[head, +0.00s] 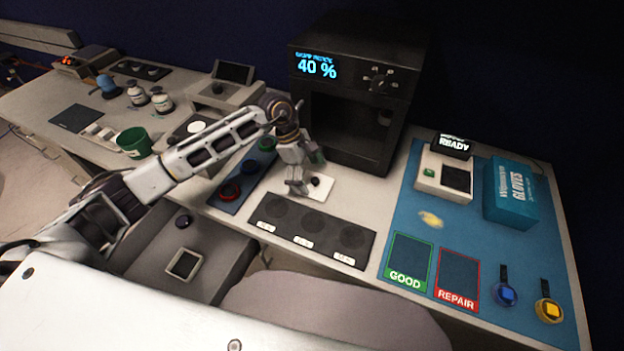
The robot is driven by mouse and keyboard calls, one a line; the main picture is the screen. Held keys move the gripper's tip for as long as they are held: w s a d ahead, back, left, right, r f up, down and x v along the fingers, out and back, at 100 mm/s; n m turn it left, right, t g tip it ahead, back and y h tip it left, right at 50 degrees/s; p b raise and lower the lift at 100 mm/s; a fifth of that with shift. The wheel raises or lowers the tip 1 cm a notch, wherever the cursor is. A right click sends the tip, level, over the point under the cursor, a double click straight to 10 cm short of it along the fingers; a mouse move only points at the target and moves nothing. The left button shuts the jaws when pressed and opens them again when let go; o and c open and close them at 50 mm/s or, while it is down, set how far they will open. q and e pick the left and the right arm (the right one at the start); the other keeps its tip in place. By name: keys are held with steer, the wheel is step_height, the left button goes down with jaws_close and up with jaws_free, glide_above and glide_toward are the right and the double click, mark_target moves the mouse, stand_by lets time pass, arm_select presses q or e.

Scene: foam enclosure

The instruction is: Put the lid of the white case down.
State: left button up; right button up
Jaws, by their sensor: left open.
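My left gripper (303,174) reaches in from the left, pointing down, open and apparently empty. It is over a small white plate (318,189) with a dark knob, in front of the black oven-like machine; I cannot tell whether it touches the plate. A pale case-like unit (212,104) with a raised dark panel (234,72) stands behind my left forearm. A white unit (443,178) with a dark window and a READY display (453,145) stands on the blue mat at right. I cannot tell which is the white case, and no lid shows clearly. My right gripper is out of view.
The black machine (358,85) reads 40 %. A dark strip with round wells (312,230) lies at the front. A blue GLOVES box (511,192), GOOD (408,262) and REPAIR (457,278) pads are at right. A green cup (134,142) and bottles (161,100) are at left.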

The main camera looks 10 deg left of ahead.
arm_select(q)
steer(key=a, duration=0.2)
steer(key=w+a+b, duration=0.1)
steer(key=a, duration=0.2)
steer(key=shift+a+f, duration=0.15)
steer(key=a, duration=0.2)
steer(key=w+a+b, duration=0.1)
steer(key=a, duration=0.2)
steer(key=shift+a, duration=0.1)
steer(key=shift+w+a, duration=0.15)
steer(key=shift+a, duration=0.3)
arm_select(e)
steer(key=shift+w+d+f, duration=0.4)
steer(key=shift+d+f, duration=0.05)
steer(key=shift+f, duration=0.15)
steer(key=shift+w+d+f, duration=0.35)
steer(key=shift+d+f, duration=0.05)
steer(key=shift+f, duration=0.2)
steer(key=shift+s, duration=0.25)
